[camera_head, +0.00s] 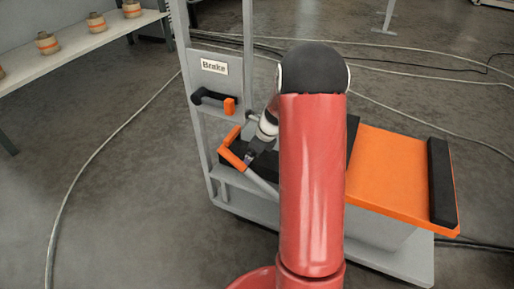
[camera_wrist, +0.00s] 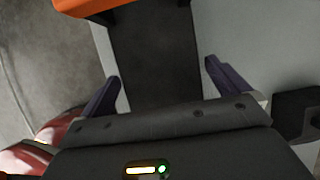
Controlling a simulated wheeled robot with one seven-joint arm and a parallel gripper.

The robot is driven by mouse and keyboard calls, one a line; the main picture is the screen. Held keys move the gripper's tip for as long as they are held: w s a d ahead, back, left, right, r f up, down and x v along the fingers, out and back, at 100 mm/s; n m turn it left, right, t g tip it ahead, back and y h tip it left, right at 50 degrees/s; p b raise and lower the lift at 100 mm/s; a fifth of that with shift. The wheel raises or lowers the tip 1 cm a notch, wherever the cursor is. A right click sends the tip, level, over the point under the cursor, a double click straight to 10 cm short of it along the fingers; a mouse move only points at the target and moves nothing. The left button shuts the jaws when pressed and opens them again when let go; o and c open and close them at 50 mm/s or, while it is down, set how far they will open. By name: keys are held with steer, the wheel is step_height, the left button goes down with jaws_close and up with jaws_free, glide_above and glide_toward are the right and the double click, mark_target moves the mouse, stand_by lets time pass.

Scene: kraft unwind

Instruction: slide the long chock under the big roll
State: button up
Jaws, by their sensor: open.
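No big roll shows in either view, and I cannot make out a piece that is surely the long chock. My gripper (camera_wrist: 163,76) is open, with its two dark fingers apart. A dark flat bar (camera_wrist: 155,45) lies between and beyond the fingers in the wrist view; I cannot tell whether they touch it. An orange handle (camera_wrist: 88,6) crosses the bar's far end. In the head view this orange handle (camera_head: 232,150) is beside my wrist, low on the grey frame. My red arm hides much of the middle there.
A grey cart frame (camera_head: 196,128) carries a Brake sign (camera_head: 214,67) and a black-and-orange lever (camera_head: 214,99). An orange deck (camera_head: 388,178) with a black end bar (camera_head: 441,182) lies right. A shelf (camera_head: 85,40) with small rolls stands upper left. Cables cross the floor.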

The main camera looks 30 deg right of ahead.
steer(key=shift+x, duration=1.55)
steer(key=c, duration=1.3)
steer(key=shift+c, duration=0.2)
steer(key=shift+w+a, duration=0.1)
steer(key=shift+w, duration=0.05)
